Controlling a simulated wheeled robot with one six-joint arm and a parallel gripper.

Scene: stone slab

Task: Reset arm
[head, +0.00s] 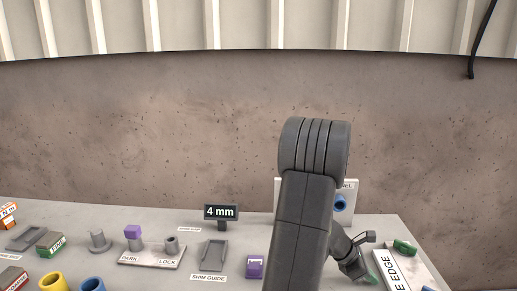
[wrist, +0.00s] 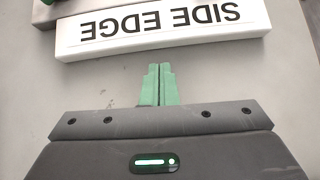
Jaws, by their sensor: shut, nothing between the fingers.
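My gripper (wrist: 159,84) shows in the wrist view with its two green fingers together and nothing between them. It hangs over bare grey slab, just short of the white block marked SIDE EDGE (wrist: 163,30). In the head view my arm rises at the right of centre and hides part of the slab. There my gripper (head: 372,278) is mostly hidden at the lower right, left of the block marked EDGE (head: 398,270).
A 4 mm display (head: 221,212) stands at the back. Left of my arm are a PARK and LOCK plate (head: 150,254), a shim guide (head: 213,256), a purple block (head: 255,267), a yellow cup (head: 53,282) and a blue cup (head: 92,285). A wall (head: 150,130) rises behind.

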